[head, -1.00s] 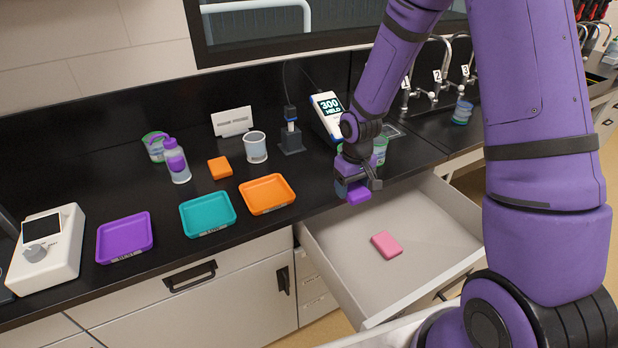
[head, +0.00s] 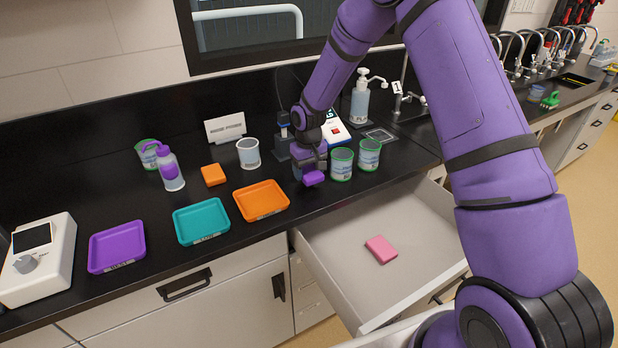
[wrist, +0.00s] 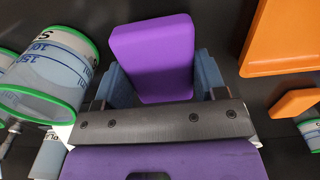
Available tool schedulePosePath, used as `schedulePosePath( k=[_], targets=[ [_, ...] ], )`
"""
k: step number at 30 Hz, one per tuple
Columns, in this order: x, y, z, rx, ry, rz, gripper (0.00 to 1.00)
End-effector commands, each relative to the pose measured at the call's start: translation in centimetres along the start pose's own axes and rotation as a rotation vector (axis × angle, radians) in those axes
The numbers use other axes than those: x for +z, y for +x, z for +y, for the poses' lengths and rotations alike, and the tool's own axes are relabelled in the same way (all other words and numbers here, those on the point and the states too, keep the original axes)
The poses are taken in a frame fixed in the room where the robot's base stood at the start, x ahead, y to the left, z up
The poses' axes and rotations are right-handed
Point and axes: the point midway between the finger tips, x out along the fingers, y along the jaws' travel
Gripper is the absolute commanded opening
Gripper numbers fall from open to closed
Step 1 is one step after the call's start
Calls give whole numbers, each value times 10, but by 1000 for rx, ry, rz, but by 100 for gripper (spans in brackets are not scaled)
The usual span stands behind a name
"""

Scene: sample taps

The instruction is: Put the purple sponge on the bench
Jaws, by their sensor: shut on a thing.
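My gripper (head: 312,172) is shut on the purple sponge (head: 314,179), close to the black bench (head: 330,207) between the orange tray and the green-rimmed beakers. In the wrist view the purple sponge (wrist: 155,60) sits between the blue finger pads of my gripper (wrist: 152,82), with dark bench surface behind it. I cannot tell whether the sponge touches the bench.
The orange tray (head: 279,210) is to the left, then the teal tray (head: 222,234) and purple tray (head: 119,266). Green-rimmed beakers (head: 341,173) stand just right of my gripper. An open drawer (head: 335,268) holds a pink sponge (head: 381,249).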

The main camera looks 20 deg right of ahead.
Motion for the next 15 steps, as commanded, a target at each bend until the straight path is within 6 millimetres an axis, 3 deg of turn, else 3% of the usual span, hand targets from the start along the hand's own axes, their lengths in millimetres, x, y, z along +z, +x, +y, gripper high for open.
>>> schedulePosePath(
  k=[5, 15],
  targets=[
    [2, 27, 0, -1, 0, -5, 43],
    [2, 30, 0, 0, 0, -3, 43]
  ],
)
